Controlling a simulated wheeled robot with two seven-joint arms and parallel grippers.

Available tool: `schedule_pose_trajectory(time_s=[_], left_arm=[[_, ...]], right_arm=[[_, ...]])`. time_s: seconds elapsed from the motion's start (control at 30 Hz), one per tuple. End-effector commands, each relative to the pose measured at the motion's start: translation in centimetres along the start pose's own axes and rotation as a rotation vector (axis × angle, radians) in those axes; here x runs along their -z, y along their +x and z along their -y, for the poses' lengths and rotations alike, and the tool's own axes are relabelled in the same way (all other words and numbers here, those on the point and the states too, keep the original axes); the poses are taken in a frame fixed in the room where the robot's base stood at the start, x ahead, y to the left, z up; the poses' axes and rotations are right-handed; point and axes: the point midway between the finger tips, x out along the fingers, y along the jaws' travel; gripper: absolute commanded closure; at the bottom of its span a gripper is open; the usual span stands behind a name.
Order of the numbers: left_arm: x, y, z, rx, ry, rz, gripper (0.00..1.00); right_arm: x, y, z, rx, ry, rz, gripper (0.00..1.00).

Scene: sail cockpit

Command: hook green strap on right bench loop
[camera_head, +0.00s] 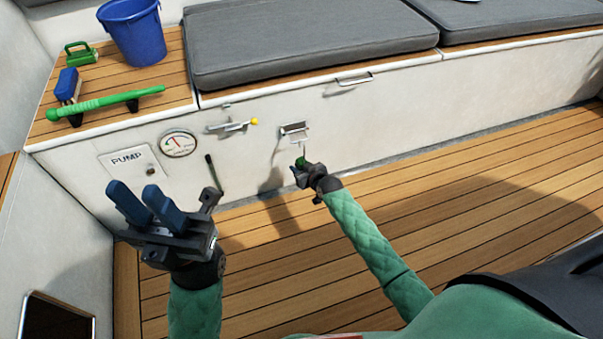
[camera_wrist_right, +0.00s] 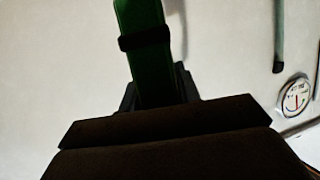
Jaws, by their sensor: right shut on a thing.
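My right gripper (camera_head: 303,170) is shut on a green strap (camera_wrist_right: 148,82), close to the white bench front. In the right wrist view the strap stands up from the jaws and has a black band around it. In the head view only a small green bit of the strap (camera_head: 301,162) shows. A small metal fitting (camera_head: 294,130) on the bench front is just above it, with a thin light piece between them; I cannot tell whether they touch, or whether this is the loop. My left gripper (camera_head: 147,198) is open and empty, its blue fingers apart.
The bench front carries a pump label (camera_head: 128,160), a gauge (camera_head: 178,144), a black lever (camera_head: 213,172) and a yellow-tipped latch (camera_head: 232,126). A blue bucket (camera_head: 133,30), green handle (camera_head: 105,103) and grey cushions (camera_head: 310,38) lie on top. The plank floor at right is clear.

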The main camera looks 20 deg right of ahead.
Motion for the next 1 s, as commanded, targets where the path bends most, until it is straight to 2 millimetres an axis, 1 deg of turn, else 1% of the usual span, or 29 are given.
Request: schedule_pose_trajectory(time_s=[0.03, 0.27, 0.57, 0.8, 1.0], left_arm=[[0.0, -0.3, -0.1, 0.002, -0.006, -0.003, 0.71], [-0.2, -1.0, -0.3, 0.010, -0.029, -0.010, 0.71], [-0.3, -2.3, -0.5, 0.004, -0.036, -0.001, 0.71], [-0.6, -3.7, -0.8, -0.023, -0.030, 0.019, 0.71], [-0.7, -3.9, -0.9, -0.028, -0.028, 0.023, 0.71]], right_arm=[[0.0, 0.4, -0.1, 0.000, 0.000, -0.002, 0.99], [0.6, 1.8, -0.4, 0.000, 0.001, -0.002, 0.99], [1.2, 3.5, -0.9, 0.000, 0.001, -0.002, 0.99], [1.9, 4.8, -1.3, 0.000, 0.001, -0.002, 0.99], [0.6, 5.2, -1.3, 0.001, 0.000, 0.000, 0.99]])
